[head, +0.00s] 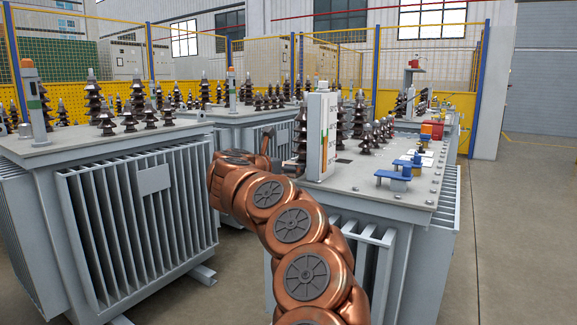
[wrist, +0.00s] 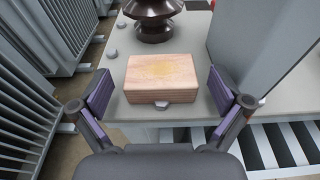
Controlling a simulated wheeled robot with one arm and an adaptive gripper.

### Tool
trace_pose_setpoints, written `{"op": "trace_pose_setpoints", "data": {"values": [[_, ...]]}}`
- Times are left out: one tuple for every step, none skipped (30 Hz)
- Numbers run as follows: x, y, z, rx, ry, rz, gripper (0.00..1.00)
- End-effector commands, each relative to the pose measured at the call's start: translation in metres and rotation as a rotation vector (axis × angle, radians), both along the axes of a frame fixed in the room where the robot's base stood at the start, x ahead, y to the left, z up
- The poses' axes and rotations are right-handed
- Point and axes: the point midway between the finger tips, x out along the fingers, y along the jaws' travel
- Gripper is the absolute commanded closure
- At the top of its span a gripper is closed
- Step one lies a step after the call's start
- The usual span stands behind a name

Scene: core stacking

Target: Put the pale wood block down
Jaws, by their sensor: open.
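The pale wood block (wrist: 162,78) lies flat on the grey top of a transformer (wrist: 200,30) in the wrist view, close to its front edge. My gripper (wrist: 165,98) is open, with one purple-padded finger on each side of the block and a visible gap at both sides. In the head view my copper-coloured arm reaches to the left end of the near transformer top (head: 350,185). The block and the gripper's fingers cannot be made out there.
A dark ribbed insulator (wrist: 153,18) stands just behind the block. A tall grey-white box (head: 321,135) stands to the right of the block on the same top. Blue fittings (head: 396,176) sit farther right. Another finned transformer (head: 140,215) stands at left.

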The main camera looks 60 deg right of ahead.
Motion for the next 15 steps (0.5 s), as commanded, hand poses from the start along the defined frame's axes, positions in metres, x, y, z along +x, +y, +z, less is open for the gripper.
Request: {"op": "trace_pose_setpoints", "data": {"values": [[0.000, 0.008, 0.004, -0.001, -0.002, 0.005, 0.00], [0.001, 0.012, 0.005, -0.001, -0.002, 0.006, 0.00], [0.001, 0.018, 0.006, 0.000, -0.001, 0.006, 0.00], [0.000, 0.022, 0.006, 0.000, 0.000, 0.005, 0.00], [0.000, 0.027, 0.007, 0.000, 0.000, 0.004, 0.00], [-0.001, 0.033, 0.009, -0.002, -0.001, 0.005, 0.00], [0.000, 0.038, 0.010, -0.001, -0.002, 0.007, 0.00], [0.000, 0.043, 0.011, -0.001, -0.002, 0.007, 0.00], [-0.001, 0.049, 0.013, 0.000, -0.003, 0.004, 0.00], [-0.002, 0.053, 0.013, 0.000, -0.002, 0.003, 0.00], [-0.002, 0.058, 0.014, -0.001, -0.001, 0.005, 0.00], [-0.001, 0.065, 0.015, -0.001, 0.000, 0.007, 0.00], [-0.001, 0.070, 0.016, -0.001, 0.000, 0.007, 0.00], [-0.002, 0.074, 0.017, -0.001, 0.000, 0.005, 0.00], [-0.003, 0.078, 0.018, -0.001, -0.002, 0.003, 0.00]]}}
